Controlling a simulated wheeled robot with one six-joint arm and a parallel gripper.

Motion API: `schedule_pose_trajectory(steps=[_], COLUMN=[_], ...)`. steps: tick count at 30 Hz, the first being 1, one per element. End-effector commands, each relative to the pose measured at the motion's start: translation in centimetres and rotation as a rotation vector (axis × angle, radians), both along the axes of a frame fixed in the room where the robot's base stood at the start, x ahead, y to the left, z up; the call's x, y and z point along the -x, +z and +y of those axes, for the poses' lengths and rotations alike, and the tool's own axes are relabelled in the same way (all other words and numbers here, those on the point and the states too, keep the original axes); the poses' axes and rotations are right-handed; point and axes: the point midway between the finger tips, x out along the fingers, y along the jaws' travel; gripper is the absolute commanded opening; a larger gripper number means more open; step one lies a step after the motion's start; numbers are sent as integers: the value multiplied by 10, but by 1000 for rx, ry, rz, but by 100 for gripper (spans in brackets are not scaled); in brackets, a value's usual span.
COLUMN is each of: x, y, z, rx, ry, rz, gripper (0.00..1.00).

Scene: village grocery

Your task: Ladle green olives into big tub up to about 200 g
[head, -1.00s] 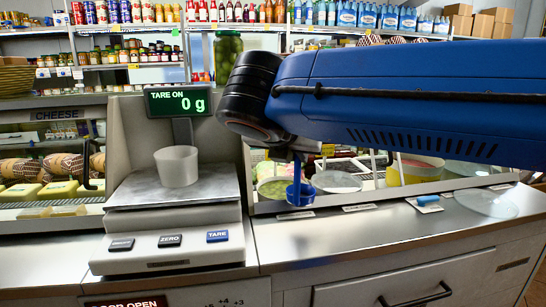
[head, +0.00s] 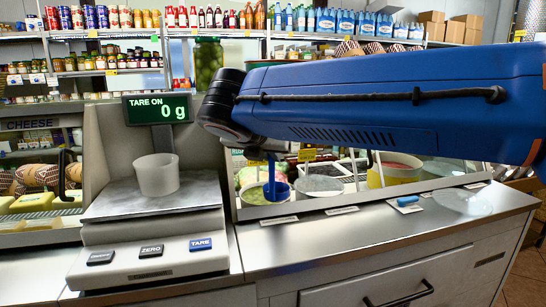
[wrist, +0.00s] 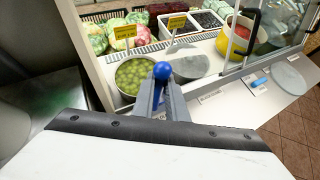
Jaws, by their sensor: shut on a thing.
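My gripper (wrist: 160,98) is shut on the handle of a blue ladle (head: 277,190). Green olives (wrist: 132,77) fill a round bowl just left of the gripper in the wrist view. A translucent white tub (head: 157,175) stands upright on the scale (head: 150,205), left of the ladle. The tub looks empty, and the display (head: 158,108) reads "TARE ON 0 g".
A grey-topped bowl (wrist: 190,66) and a yellow tub with red contents (wrist: 240,35) stand right of the olives. A clear round lid (head: 462,200) and a blue-handled tool (head: 407,202) lie on the counter. Glass panels and price cards edge the display.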

Motion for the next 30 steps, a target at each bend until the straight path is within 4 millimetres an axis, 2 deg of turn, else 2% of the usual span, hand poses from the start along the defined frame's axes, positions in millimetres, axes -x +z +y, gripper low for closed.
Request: schedule_pose_trajectory(steps=[23,30], x=[-66,-84], y=[-7,-19], z=[18,23], rx=[0,0], ry=[-2,-2], rz=[0,0], gripper=[0,0])
